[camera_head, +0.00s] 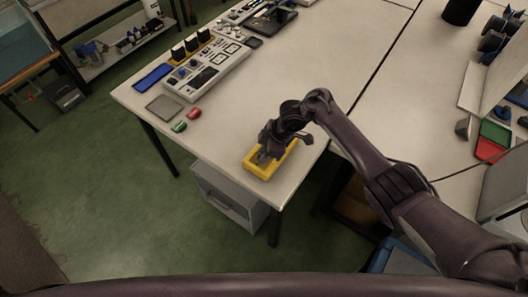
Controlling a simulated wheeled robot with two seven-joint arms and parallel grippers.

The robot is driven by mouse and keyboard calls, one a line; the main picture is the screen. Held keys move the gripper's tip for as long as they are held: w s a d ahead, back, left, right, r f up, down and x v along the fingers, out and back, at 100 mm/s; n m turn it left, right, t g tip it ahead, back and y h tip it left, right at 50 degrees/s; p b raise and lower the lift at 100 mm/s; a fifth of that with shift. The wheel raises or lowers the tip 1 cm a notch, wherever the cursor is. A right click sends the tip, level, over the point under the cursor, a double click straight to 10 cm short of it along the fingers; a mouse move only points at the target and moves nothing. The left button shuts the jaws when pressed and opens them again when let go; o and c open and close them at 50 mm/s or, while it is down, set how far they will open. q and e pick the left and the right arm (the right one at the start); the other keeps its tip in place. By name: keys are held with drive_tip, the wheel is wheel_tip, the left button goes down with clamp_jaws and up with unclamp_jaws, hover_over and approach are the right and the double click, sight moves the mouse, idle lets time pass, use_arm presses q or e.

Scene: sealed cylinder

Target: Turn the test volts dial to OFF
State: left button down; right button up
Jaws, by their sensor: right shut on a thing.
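A yellow box-shaped device (262,169) lies near the front edge of the white table. My right gripper (266,154) points down onto it from above. It is shut on a part at the top of the device, which seems to be the test volts dial. The gripper hides the dial, so its setting and markings cannot be read. My left gripper is not in view.
A red object (194,113) and a green object (179,127) lie on the table (225,118) left of the device. Behind them stands a grey-white panel (208,72) with switches. A grey drawer cabinet (229,194) stands under the table.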

drive_tip(key=o, duration=1)
drive_tip(key=v, duration=0.7)
drive_tip(key=shift+d+r, duration=0.25)
drive_tip(key=shift+r, duration=0.1)
